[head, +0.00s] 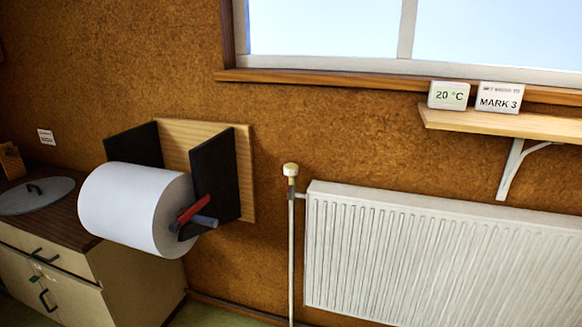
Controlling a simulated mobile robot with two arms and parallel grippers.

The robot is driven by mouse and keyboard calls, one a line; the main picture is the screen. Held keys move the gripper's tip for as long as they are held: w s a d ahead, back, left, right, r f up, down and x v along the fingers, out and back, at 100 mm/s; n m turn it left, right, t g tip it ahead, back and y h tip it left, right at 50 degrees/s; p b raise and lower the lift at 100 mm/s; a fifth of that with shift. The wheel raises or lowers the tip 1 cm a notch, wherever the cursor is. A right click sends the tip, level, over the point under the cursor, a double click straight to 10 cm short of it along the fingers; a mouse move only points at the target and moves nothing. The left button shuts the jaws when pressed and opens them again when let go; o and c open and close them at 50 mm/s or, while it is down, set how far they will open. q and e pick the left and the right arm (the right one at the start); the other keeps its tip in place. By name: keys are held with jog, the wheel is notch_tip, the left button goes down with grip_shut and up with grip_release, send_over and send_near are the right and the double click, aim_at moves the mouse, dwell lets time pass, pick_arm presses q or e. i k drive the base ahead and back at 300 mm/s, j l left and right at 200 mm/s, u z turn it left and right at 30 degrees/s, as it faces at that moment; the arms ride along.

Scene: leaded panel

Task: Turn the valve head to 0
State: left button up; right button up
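The valve head (290,170) is a small cream-white knob at the top of a thin white pipe, at the upper left corner of the radiator. A brassy band shows just under it. Its number marks are too small to read, so its setting cannot be told. The white ribbed radiator (430,255) is on the wall to its right. Neither of my grippers is in the head view.
A large white paper roll (135,210) on a wooden holder with black side plates juts out left of the valve. A wooden shelf (520,124) above the radiator carries a "20 °C" display (448,95) and a "MARK 3" card (499,97). A cabinet (60,270) stands at left.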

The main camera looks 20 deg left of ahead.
aim_at(290, 170)
jog(key=i+j, duration=0.85)
